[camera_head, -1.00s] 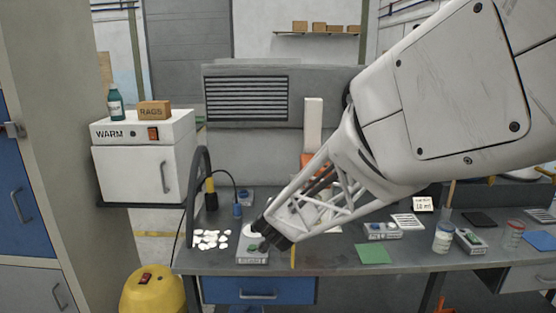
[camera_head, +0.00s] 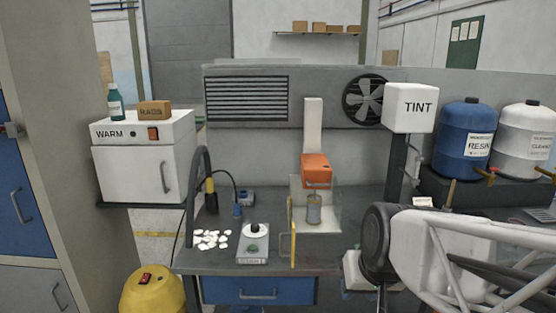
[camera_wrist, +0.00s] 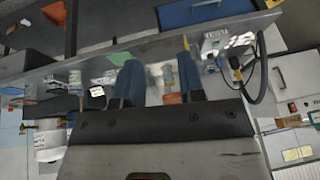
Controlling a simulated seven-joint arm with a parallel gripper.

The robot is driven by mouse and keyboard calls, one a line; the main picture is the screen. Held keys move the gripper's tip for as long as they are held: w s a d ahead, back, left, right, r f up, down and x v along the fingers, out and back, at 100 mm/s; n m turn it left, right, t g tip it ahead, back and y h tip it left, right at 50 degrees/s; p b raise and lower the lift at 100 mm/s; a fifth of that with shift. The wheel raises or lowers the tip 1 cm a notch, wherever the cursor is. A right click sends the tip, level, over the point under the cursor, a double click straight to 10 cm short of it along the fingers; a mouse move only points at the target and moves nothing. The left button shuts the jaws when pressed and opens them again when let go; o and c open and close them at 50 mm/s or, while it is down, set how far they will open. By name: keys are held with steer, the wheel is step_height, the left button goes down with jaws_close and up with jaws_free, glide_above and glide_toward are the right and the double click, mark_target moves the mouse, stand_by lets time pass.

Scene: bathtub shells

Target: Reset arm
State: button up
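My arm (camera_head: 455,255) reaches across the lower right of the head view. My gripper's fingertips are not visible there. In the wrist view my gripper (camera_wrist: 158,65) shows two dark blue fingers set apart with nothing held between them. The workbench (camera_wrist: 150,48) lies beyond the fingers, seen tilted and roughly upside down. In the head view the bench (camera_head: 215,262) stands below and behind my arm, and my arm is clear of the button-topped device (camera_head: 253,245) at the front.
White shells (camera_head: 211,239) lie on the bench left of the device. An orange-headed stand (camera_head: 316,170) holds a grey cup (camera_head: 313,209) beneath it. The TINT box (camera_head: 410,108) and RESIN drum (camera_head: 465,142) stand at right.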

steer(key=s+d+g+h, duration=0.1)
steer(key=s+d+g, duration=0.1)
steer(key=s, duration=0.6)
steer(key=shift+d+f, duration=0.4)
steer(key=shift+d, duration=0.5)
